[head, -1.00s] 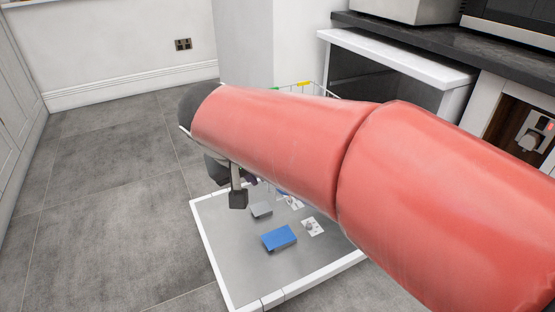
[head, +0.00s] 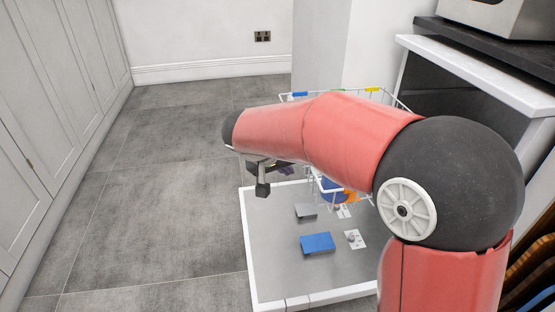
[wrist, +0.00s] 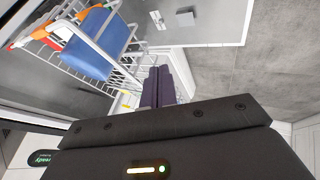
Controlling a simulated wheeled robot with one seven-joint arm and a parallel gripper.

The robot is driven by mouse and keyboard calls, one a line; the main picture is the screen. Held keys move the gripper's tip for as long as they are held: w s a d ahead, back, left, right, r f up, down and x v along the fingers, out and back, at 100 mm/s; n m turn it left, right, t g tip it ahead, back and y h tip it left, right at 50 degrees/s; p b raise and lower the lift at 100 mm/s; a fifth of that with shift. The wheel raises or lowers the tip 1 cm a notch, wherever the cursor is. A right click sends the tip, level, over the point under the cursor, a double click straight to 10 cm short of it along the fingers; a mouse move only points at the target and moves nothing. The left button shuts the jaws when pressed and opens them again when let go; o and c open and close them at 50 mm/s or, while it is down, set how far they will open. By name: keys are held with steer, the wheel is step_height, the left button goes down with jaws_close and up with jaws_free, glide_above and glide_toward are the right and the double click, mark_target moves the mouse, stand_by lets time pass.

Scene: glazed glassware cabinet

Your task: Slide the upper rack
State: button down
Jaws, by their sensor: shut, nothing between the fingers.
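The upper rack (head: 372,90) is a white wire basket with blue and yellow clips on its rim. In the head view it stands out from the appliance, partly hidden behind my arm. In the wrist view the rack (wrist: 92,46) is at upper left, holding a blue item (wrist: 100,27) and orange and green pieces. My gripper (head: 263,187) is below the end of my arm, left of the rack. In the wrist view its purple fingers (wrist: 158,86) are shut and empty, beside the rack's wire edge. I cannot tell whether they touch it.
The appliance's lowered door (head: 275,240) lies under the rack, with a blue box (head: 317,243) on it. The dark worktop (head: 480,60) and white appliance top (head: 470,70) are at right. Open grey floor (head: 150,220) lies to the left, bounded by white cabinets (head: 60,110).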

mark_target(309, 173)
steer(key=shift+w+d+p, duration=0.15)
steer(key=shift+w+d, duration=0.1)
steer(key=shift+d, duration=0.75)
steer(key=shift+w+d+p, duration=0.15)
steer(key=shift+w+d, duration=0.1)
steer(key=shift+d, duration=0.7)
